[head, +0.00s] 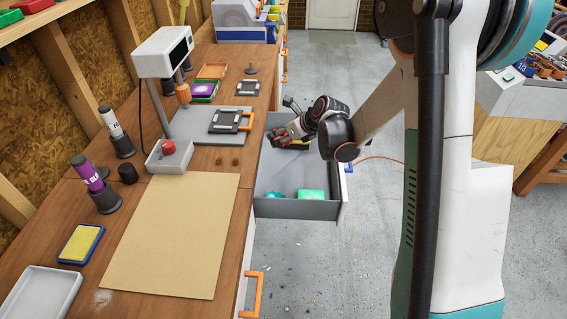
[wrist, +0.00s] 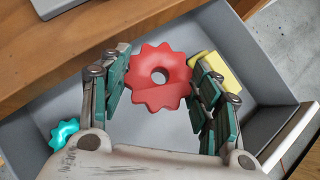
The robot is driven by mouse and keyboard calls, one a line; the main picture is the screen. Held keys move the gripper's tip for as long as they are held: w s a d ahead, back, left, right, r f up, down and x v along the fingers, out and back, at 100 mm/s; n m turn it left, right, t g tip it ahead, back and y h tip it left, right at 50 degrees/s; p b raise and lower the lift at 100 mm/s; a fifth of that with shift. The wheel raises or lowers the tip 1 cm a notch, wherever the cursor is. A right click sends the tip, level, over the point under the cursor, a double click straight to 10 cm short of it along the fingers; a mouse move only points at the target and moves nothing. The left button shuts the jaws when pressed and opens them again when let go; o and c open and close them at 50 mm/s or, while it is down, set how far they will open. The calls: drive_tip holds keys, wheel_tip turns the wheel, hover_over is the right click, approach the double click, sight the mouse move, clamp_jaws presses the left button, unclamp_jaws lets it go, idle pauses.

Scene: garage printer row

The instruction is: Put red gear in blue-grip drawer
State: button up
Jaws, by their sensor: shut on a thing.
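The red gear (wrist: 158,97) is toothed, with a hole in its middle, and sits between the green-padded fingers of my gripper (wrist: 162,70) in the wrist view. My gripper is shut on its two sides. In the head view my gripper (head: 291,133) hangs over the far part of the pulled-out grey drawer (head: 270,208); the gear shows there only as a small patch of red. The drawer has a blue grip (head: 349,168) on its front, partly hidden by my arm. The drawer's inside also shows in the wrist view (wrist: 205,25).
The drawer holds a teal gear (head: 276,198), a green block (head: 312,196) and a yellow item (wrist: 218,72) close by my right finger. The wooden bench (head: 228,200) edges the drawer's left side. Another drawer has an orange grip (head: 251,294). Floor beyond the drawer is open.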

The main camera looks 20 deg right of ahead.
wheel_tip(320, 180, down, 10)
drive_tip(key=b, duration=0.3)
drive_tip(key=shift+f, duration=0.2)
drive_tip(key=shift+f, duration=0.15)
drive_tip(key=shift+f, duration=0.35)
drive_tip(key=shift+f, duration=0.1)
drive_tip(key=o, duration=1)
drive_tip(key=shift+o, duration=0.2)
